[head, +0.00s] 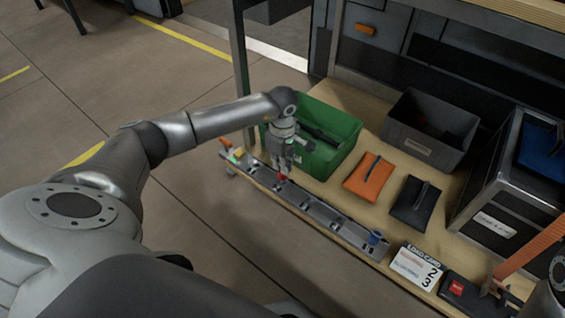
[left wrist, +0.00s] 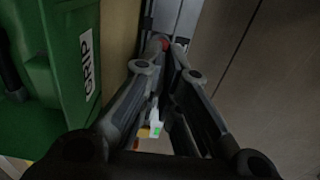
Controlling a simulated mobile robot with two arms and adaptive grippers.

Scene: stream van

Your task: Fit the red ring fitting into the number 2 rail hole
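My left gripper (head: 283,172) points down over the grey rail (head: 320,212), which lies along the front edge of the wooden bench. Its fingers are shut on the red ring fitting (head: 283,178), of which only a small red part shows. The red fitting also shows between the fingertips in the left wrist view (left wrist: 165,45). It is at or just above the rail, toward its left part; I cannot tell whether it touches. The hole under it is hidden. A blue fitting (head: 375,237) stands at the rail's right end.
A green bin (head: 340,150) stands close behind my left gripper. Orange (head: 368,175) and black (head: 415,200) pouches, a grey bin (head: 425,150) and a load card (head: 412,268) showing 2 and 3 are on the bench. Small green and orange items sit at the rail's left end.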

